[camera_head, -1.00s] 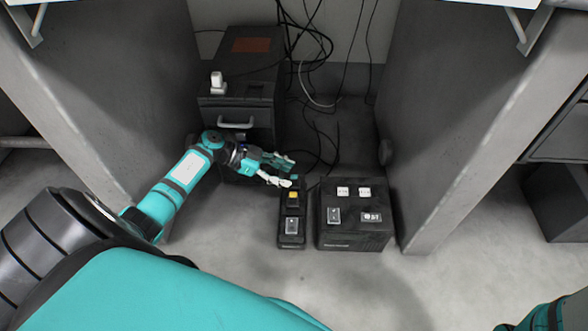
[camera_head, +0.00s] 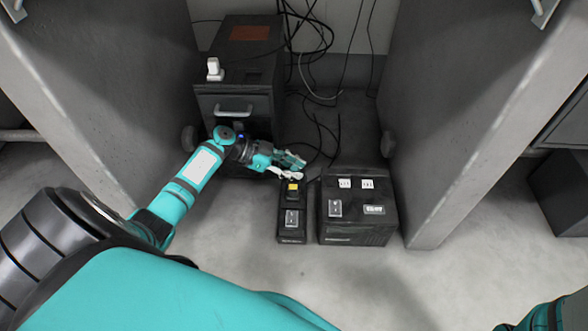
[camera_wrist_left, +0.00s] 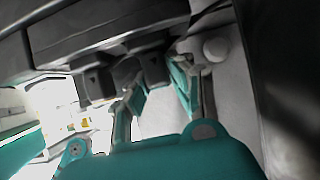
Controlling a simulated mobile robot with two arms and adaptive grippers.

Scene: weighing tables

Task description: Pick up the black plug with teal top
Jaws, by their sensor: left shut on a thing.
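My left gripper (camera_head: 296,167) reaches in from the left, just behind the far end of a narrow black block (camera_head: 292,237) with a yellow part. It is shut on a small dark thing (camera_wrist_left: 155,70), seen between its teal fingers in the left wrist view; I take this for the black plug. The plug's teal top cannot be made out now, and the gripper hides that spot in the head view. My right gripper is not in view; only a teal part of my right arm shows at the lower right.
A larger black box (camera_head: 355,237) with white sockets stands right of the narrow block. A black drawer cabinet (camera_head: 233,88) with a white item (camera_head: 214,70) on top stands behind. Loose cables (camera_head: 320,60) hang at the back. Grey walls close both sides; the front floor is clear.

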